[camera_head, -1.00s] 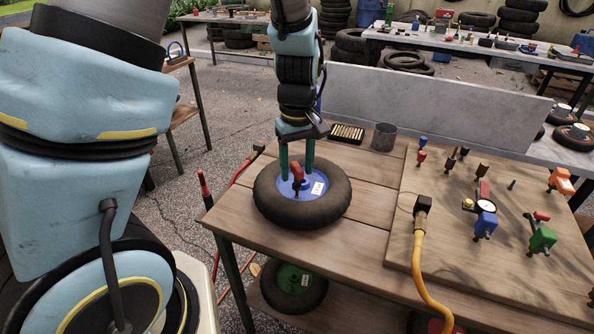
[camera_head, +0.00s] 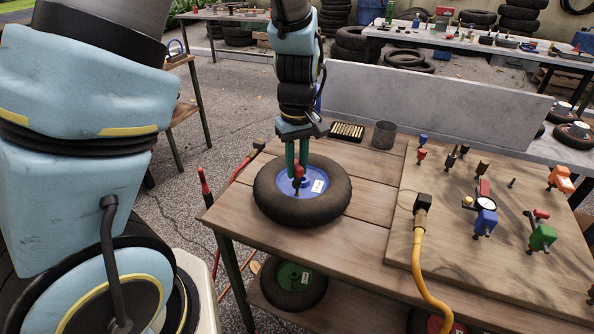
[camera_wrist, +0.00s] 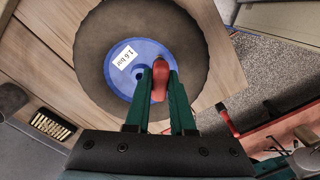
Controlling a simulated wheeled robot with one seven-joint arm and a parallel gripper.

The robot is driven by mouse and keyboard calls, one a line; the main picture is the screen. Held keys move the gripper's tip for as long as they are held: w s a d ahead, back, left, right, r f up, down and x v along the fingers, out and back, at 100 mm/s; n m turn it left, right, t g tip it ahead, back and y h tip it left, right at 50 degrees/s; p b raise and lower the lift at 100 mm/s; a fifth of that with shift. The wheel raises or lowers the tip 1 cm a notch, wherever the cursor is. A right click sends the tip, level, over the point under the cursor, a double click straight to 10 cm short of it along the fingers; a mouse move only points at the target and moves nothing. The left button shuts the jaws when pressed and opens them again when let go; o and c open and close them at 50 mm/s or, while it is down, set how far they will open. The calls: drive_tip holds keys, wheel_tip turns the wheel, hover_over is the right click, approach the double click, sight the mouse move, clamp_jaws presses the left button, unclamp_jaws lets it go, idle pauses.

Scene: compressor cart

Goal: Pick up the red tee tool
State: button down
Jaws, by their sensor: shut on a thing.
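The red tee tool (camera_head: 298,171) stands at the blue hub (camera_head: 316,184) of the black tyre lying flat on the wooden bench. In the wrist view the red tee tool (camera_wrist: 160,78) sits between the green fingertips. My gripper (camera_head: 297,167) points down over the wheel and is shut on the red tee tool. It also shows in the wrist view (camera_wrist: 160,85). The lower end of the tool is hidden, so I cannot tell whether it still touches the hub.
A grey cup (camera_head: 384,135) and a tray of brass pieces (camera_head: 346,131) stand behind the wheel. A red-handled bar (camera_head: 207,190) stands left of the bench.

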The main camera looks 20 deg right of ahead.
sight(297, 164)
drive_tip(key=shift+r, duration=0.1)
wheel_tip(297, 164, up, 15)
drive_tip(key=p, duration=0.3)
drive_tip(key=shift+p, duration=0.4)
idle(0.5)
